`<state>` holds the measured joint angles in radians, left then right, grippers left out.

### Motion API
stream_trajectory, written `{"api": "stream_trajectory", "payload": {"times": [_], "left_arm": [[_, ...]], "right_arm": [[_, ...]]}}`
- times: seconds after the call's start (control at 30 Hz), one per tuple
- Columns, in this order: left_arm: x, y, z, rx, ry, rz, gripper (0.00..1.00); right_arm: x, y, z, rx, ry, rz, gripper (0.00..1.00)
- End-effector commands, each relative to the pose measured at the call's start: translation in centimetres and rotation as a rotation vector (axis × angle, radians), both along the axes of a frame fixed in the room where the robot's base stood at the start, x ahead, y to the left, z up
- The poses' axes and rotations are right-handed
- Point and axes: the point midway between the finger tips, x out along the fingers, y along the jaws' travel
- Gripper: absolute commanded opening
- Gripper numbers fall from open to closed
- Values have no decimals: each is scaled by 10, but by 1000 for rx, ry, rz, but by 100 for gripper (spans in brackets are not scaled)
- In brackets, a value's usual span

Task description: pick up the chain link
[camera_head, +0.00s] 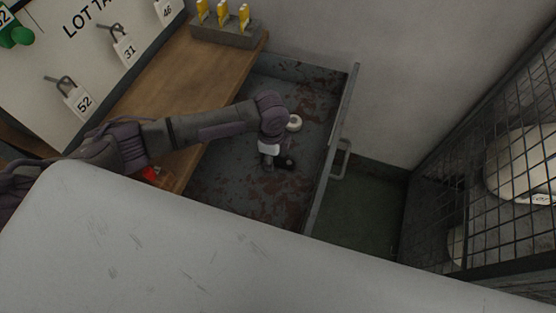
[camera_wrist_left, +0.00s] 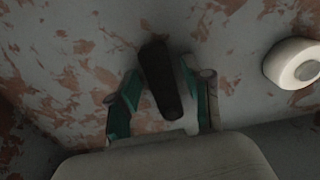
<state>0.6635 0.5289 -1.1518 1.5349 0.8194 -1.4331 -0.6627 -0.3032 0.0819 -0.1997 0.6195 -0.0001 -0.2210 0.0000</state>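My left gripper (camera_wrist_left: 160,88) points down into an open drawer. Its teal fingers are spread apart, one on each side of a dark oblong thing (camera_wrist_left: 157,78). I cannot tell whether either finger touches it. In the head view the dark thing (camera_head: 286,162) lies at the drawer floor beside my left gripper (camera_head: 270,162), which is partly hidden by its own wrist. No hole shows in the dark thing, so I cannot tell for sure that it is the chain link. My right gripper is not in view.
A white ring-shaped roll (camera_head: 294,123) lies close by in the drawer and shows in the wrist view (camera_wrist_left: 294,66). The drawer's front wall (camera_head: 333,150) stands to the right. A wooden worktop (camera_head: 165,80) with a grey holder (camera_head: 226,33) lies left. A wire cage (camera_head: 490,170) stands right.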

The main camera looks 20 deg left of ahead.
Motion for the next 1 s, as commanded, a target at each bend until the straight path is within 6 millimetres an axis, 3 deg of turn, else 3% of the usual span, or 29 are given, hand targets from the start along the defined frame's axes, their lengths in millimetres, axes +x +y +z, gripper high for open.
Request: {"api": "stream_trajectory", "payload": {"times": [0.03, 0.27, 0.67, 1.0], "left_arm": [[0, 0, 0, 0, 0, 0, 37], [0, 0, 0, 0, 0, 1, 0], [1, 0, 9, 0, -2, 1, 0], [1, 0, 73, -2, -3, 1, 0]], "right_arm": [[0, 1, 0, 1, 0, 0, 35], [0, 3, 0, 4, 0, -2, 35], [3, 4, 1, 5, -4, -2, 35], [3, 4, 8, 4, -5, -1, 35]]}}
